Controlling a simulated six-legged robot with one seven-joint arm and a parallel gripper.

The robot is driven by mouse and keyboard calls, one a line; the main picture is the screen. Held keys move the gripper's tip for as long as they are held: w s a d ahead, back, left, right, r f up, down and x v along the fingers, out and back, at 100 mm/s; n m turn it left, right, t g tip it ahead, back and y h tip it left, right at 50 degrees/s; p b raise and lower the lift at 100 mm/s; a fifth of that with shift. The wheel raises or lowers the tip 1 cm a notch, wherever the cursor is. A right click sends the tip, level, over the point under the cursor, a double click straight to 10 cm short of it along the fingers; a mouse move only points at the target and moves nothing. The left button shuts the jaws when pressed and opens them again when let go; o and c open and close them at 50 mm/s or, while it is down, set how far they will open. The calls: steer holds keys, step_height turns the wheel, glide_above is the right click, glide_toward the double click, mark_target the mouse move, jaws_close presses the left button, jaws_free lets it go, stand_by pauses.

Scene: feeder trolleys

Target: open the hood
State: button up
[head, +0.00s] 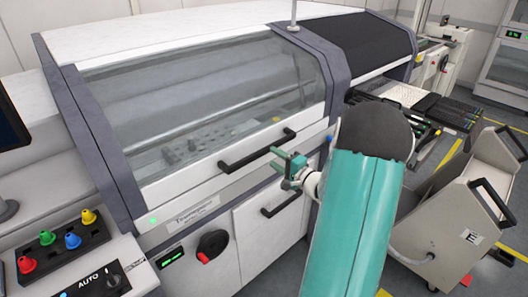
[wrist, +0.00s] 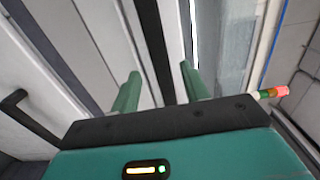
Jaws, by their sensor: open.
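The hood (head: 215,95) of the long white machine is a clear, sloped window in a white and dark grey frame, and it is down. A black bar handle (head: 257,149) runs along its white lower edge. My gripper (head: 276,158) is open, just below and in front of the right end of this handle. I cannot tell whether it touches anything.
A second black handle (head: 281,204) is on the lower door, below my gripper. A red rotary switch (head: 212,245) and a button panel (head: 62,243) are at the lower left. A grey trolley (head: 460,225) stands at the right, with open floor beside it.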

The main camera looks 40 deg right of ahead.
mark_target(266, 152)
steer(key=w, duration=0.6)
steer(key=shift+w+a, duration=0.1)
steer(key=shift+w, duration=0.05)
jaws_close()
